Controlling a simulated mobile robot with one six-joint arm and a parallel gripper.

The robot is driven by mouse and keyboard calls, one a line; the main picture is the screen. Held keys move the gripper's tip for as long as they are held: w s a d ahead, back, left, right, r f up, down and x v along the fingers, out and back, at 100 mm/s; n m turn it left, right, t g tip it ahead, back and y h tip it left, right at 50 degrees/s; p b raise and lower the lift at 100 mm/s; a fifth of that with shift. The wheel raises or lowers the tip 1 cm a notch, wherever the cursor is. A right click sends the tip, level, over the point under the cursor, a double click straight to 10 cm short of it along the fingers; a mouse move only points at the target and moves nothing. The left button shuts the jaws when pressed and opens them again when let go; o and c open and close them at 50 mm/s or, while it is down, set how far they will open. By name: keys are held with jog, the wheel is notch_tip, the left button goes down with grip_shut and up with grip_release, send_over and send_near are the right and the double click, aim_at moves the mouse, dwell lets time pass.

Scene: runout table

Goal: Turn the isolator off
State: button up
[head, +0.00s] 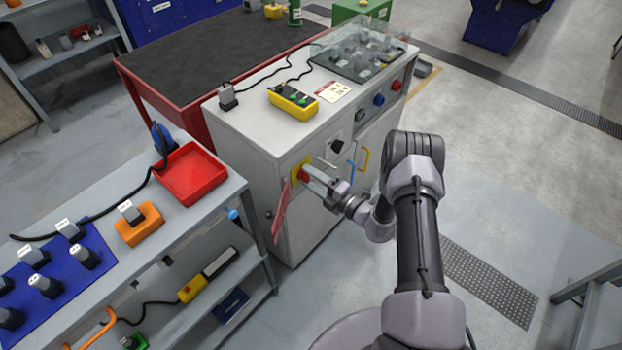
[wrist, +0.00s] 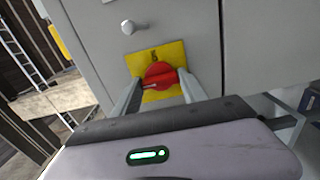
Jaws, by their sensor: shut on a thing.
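The isolator is a red rotary knob (wrist: 158,74) on a yellow plate (wrist: 172,52) on the grey cabinet's front face. In the head view the yellow plate (head: 296,172) shows at the cabinet's left part, with the red knob (head: 304,175) partly covered by my gripper. My gripper (head: 308,172) is shut on the red knob. In the wrist view its two fingers (wrist: 159,80) stand on either side of the knob. Marks on the plate are too small to read.
A red tag or sheet (head: 282,212) hangs beside the isolator. The grey cabinet (head: 262,140) carries a yellow button box (head: 293,101) and a clear cover (head: 362,50) on top. A bench with a red tray (head: 222,180) stands left.

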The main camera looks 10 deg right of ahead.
dwell(0.3)
jog(key=o, duration=1.4)
jog(key=shift+c, duration=0.2)
jog(key=p+v, duration=0.4)
jog(key=v, duration=1.3)
jog(key=shift+s+d, duration=0.15)
jog(key=shift+r+n, duration=0.1)
jog(key=shift+n, duration=0.2)
